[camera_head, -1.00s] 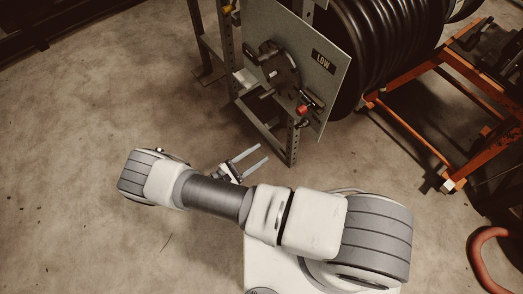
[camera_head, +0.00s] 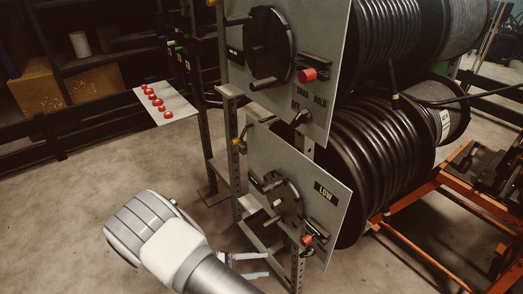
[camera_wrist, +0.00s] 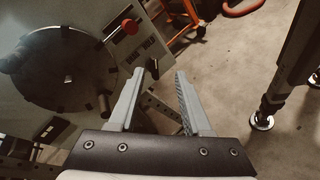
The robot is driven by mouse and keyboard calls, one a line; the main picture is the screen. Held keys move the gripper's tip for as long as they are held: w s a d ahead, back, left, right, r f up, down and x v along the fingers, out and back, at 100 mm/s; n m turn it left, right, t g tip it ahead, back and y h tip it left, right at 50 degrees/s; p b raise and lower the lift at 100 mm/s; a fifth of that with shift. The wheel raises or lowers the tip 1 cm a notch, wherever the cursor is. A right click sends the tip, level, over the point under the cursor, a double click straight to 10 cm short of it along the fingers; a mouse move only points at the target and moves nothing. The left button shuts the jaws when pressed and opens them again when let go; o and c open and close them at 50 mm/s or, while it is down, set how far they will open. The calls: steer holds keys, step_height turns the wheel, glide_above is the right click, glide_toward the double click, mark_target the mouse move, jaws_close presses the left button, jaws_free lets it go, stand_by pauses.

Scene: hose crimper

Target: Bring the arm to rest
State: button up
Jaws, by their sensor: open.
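My gripper (camera_head: 268,265) shows at the bottom of the head view, partly hidden behind my own arm. Its two fingers point right, toward the post of the reel stand below the LOW panel (camera_head: 318,219). In the wrist view my gripper (camera_wrist: 165,78) is open, with two grey fingers apart and nothing between them. A panel with a round black dial (camera_wrist: 62,70) and a red knob (camera_wrist: 130,26) lies to the left of the fingers there. I cannot tell the exact gap between the fingers and the stand.
An upper panel (camera_head: 318,100) with a dial and red knob stands above the LOW panel. Black hose reels (camera_head: 370,150) and an orange frame (camera_head: 415,255) are at the right. A plate with several red buttons (camera_head: 178,112) and shelves are at the left. Open floor (camera_head: 60,220) lies lower left.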

steer(key=d+r+m+g+y, duration=0.3)
steer(key=d+r+m+y, duration=0.1)
steer(key=r, duration=0.7)
steer(key=d+r+m+g+y, duration=0.25)
steer(key=r+m+y, duration=0.2)
steer(key=r, duration=0.65)
steer(key=s+d+r+m+t+y, duration=0.35)
steer(key=s+r, duration=0.25)
steer(key=r, duration=0.2)
steer(key=s+d+r+m+t+y, duration=0.2)
steer(key=s+d+r+t, duration=0.25)
steer(key=s+r, duration=0.2)
step_height(320, 180, up, 19)
steer(key=p, duration=1.8)
steer(key=shift+w+d+g, duration=0.2)
steer(key=shift+w+g, duration=0.15)
steer(key=shift+w, duration=0.05)
